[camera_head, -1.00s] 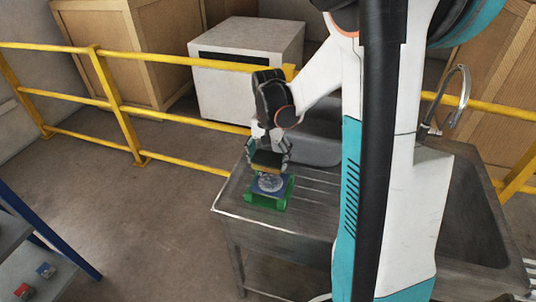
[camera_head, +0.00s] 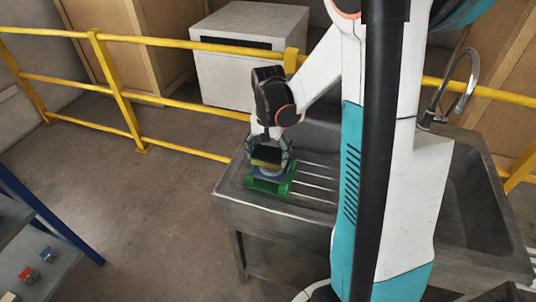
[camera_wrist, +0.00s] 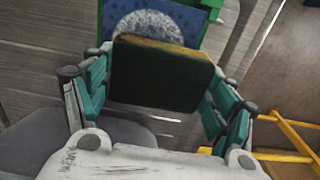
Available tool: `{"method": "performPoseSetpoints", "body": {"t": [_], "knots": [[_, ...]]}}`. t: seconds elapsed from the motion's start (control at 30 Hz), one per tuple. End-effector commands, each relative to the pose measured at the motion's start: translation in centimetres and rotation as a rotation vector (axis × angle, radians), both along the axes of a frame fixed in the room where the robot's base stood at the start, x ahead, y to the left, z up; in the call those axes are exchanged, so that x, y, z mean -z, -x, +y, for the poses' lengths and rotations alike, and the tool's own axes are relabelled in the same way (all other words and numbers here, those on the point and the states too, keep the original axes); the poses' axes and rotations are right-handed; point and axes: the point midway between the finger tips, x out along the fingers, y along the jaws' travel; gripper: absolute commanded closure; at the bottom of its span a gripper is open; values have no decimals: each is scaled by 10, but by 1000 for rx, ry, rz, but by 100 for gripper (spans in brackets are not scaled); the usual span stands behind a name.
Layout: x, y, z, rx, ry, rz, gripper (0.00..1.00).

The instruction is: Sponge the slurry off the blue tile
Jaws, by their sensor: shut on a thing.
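My gripper (camera_head: 268,151) is shut on a sponge (camera_head: 267,162), yellow with a dark green face. In the wrist view the sponge (camera_wrist: 160,78) sits between the two teal fingers. The blue tile (camera_head: 269,174) lies in a green holder (camera_head: 268,187) on the ribbed drainboard. In the wrist view a round grey slurry patch (camera_wrist: 148,22) shows on the tile (camera_wrist: 195,22), just beyond the sponge, which hides its near part. The sponge is over or very close to the tile; I cannot tell whether they touch.
The steel sink unit (camera_head: 300,208) has a faucet (camera_head: 457,95) and basin at right. A yellow railing (camera_head: 125,108) runs behind it, with a white machine (camera_head: 248,52) beyond. A shelf (camera_head: 45,270) at lower left holds small red and blue pieces. Open floor lies between shelf and sink.

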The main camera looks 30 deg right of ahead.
Motion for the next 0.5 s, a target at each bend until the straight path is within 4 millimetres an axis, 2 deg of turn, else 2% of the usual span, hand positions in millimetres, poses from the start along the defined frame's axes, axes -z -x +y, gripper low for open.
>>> {"method": "performPoseSetpoints", "body": {"t": [0.23,0.3,0.4,0.5], "knots": [[1,-10,-7,-6,1,-1,52],[-5,-10,-8,-7,0,0,52],[-28,-11,-8,-8,0,0,52],[-36,-13,-9,-9,0,0,52]]}}
